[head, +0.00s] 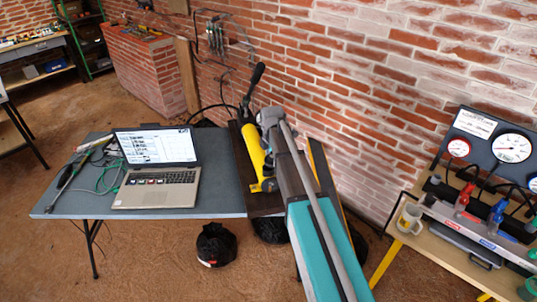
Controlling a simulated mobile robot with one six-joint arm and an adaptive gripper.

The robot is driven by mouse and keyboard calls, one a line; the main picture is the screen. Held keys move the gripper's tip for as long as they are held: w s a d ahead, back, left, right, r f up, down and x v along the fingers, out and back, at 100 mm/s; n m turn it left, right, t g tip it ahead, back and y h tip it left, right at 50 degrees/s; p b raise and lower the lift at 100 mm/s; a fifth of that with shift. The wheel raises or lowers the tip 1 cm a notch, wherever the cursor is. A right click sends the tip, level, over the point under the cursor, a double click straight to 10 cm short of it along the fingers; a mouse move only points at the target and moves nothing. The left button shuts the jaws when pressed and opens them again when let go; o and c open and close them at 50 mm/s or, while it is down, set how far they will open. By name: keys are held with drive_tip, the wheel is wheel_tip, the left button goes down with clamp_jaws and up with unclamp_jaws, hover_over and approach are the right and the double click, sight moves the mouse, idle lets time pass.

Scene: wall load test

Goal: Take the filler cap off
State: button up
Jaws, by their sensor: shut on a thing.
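A yellow hand pump (252,152) with a black lever (256,78) lies on a dark board at the right end of the table. My arm reaches up from the bottom of the head view and ends close beside the pump's right side. I cannot make out my gripper, as my own arm covers that spot. I cannot make out a filler cap either; the part of the pump next to my arm is partly hidden.
An open laptop (155,150) and green cables (108,178) lie on the grey table (225,205). A black bag (216,245) is on the ground. At right, a bench (425,238) holds a gauge panel (492,140) and a mug (410,219). A brick wall (350,100) stands behind.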

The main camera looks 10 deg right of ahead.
drive_tip(key=s+r+p, duration=0.3)
drive_tip(key=s, duration=0.5)
drive_tip(key=shift+s+d+r, duration=0.3)
drive_tip(key=shift+s+r, duration=0.05)
drive_tip(key=shift+f, duration=0.1)
drive_tip(key=s+a+f+n+b, duration=0.1)
drive_tip(key=s+a+f+b, duration=0.3)
drive_tip(key=s+f+b, duration=0.5)
drive_tip(key=shift+s+a+f+n+b, duration=0.15)
drive_tip(key=shift+f+n+b, duration=0.15)
drive_tip(key=shift+b, duration=0.1)
idle(0.4)
drive_tip(key=w+f+b, duration=0.3)
drive_tip(key=w, duration=0.1)
drive_tip(key=w+f+b, duration=0.3)
drive_tip(key=w, duration=0.1)
drive_tip(key=w+f+b, duration=0.3)
drive_tip(key=w, duration=0.2)
drive_tip(key=shift+w+a, duration=0.1)
drive_tip(key=shift+a, duration=0.2)
drive_tip(key=shift+r, duration=0.1)
drive_tip(key=shift+w, duration=0.1)
